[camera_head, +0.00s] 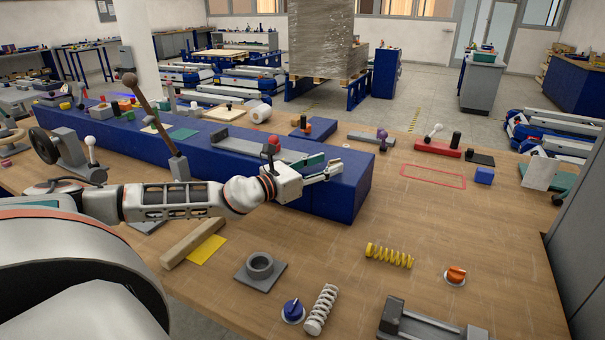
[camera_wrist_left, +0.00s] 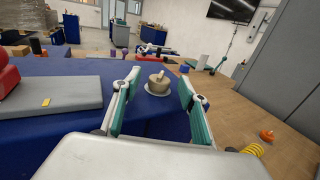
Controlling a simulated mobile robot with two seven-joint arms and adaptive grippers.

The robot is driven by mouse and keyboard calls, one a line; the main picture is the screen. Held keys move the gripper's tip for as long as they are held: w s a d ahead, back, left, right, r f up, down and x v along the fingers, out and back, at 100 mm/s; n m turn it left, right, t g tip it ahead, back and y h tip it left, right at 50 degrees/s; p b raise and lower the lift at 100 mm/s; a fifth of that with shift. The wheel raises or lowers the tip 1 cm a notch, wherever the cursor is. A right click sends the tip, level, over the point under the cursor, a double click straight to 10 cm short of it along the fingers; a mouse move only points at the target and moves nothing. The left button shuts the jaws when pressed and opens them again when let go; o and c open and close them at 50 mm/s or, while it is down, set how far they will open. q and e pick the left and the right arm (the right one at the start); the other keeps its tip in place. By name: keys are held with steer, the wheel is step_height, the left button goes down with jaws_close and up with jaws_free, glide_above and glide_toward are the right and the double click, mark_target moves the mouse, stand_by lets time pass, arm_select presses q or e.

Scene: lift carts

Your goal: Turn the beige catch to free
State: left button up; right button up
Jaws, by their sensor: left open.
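The beige catch (camera_wrist_left: 158,82) is a round knob with a raised grip on a pale round base. In the left wrist view it stands on top of the long blue block (camera_wrist_left: 60,128), which also shows in the head view (camera_head: 340,200). My left gripper (camera_head: 330,168) is over the right end of this block. Its green-padded fingers are apart, and in the wrist view the catch appears between the fingertips (camera_wrist_left: 159,78), with nothing held. Whether the pads touch it cannot be told. In the head view I cannot make the catch out clearly. My right gripper is not in view.
A grey slab (camera_wrist_left: 50,97) lies on the block beside the gripper. On the wooden table are a yellow spring (camera_head: 389,255), an orange knob (camera_head: 456,274), a blue knob (camera_head: 293,311) and a white spring (camera_head: 321,309).

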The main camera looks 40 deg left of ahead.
arm_select(q)
steer(key=v, duration=0.8)
steer(key=shift+s, duration=0.2)
stand_by(0.3)
